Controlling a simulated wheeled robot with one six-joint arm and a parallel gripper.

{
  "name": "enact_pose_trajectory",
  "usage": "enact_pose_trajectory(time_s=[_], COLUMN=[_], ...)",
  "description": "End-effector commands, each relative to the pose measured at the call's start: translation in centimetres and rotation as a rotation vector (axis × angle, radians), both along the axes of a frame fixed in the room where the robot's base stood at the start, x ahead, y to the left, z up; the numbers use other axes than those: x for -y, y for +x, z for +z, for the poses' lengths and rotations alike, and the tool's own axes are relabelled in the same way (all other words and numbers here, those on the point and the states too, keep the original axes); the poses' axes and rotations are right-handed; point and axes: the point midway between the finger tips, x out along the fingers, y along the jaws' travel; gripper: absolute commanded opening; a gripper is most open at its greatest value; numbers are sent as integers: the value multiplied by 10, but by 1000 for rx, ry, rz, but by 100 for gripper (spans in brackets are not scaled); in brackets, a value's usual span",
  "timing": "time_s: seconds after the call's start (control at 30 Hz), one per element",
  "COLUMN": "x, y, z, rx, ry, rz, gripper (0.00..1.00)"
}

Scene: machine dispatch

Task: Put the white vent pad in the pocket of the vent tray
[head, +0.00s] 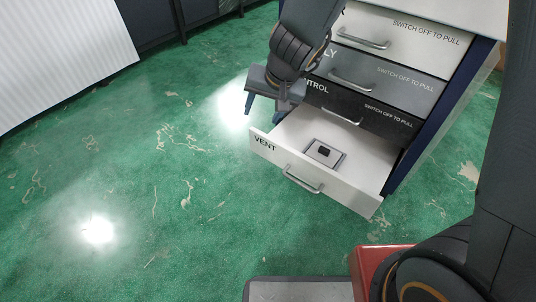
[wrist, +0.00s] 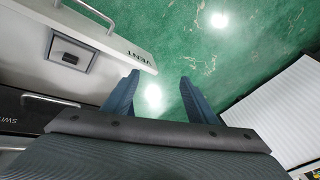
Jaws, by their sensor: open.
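The VENT drawer (head: 370,166) at the bottom of the cabinet is pulled open. In it lies a grey-rimmed square, seemingly the vent tray (head: 310,157), with a light plate and a small dark block on top. The light plate may be the white vent pad (head: 317,153) inside the tray's pocket; I cannot tell for sure. The dark block also shows in the wrist view (wrist: 70,58). My gripper (head: 264,112) is open and empty, above and left of the drawer, apart from it.
Above the open drawer are shut drawers with bar handles, including a black one (head: 370,108). The drawer front (wrist: 125,35) stands near my left finger in the wrist view. The green floor (head: 130,180) is clear. A white ribbed panel (head: 60,55) stands at the far left.

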Motion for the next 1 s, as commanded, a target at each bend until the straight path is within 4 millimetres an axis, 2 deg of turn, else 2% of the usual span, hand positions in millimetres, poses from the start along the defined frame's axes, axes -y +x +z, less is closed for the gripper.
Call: enact_pose_trajectory(time_s=[0.03, 0.1, 0.2, 0.3, 0.43, 0.5, 0.63, 1.0], x=[-18, -35, -45, -40, -19, -8, 7, 11], y=[-24, -60, -115, -166, -216, -232, -248, -252], z=[21, 41, 65, 83, 97, 101, 105, 106], rx=[-7, -34, -80, -125, -169, -182, -196, -201], ry=[18, 27, 12, -36, -122, -164, -216, -231], rz=[84, 190, 335, 460, 577, 615, 650, 658], gripper=[52, 52, 52, 52, 52, 52, 52, 52])
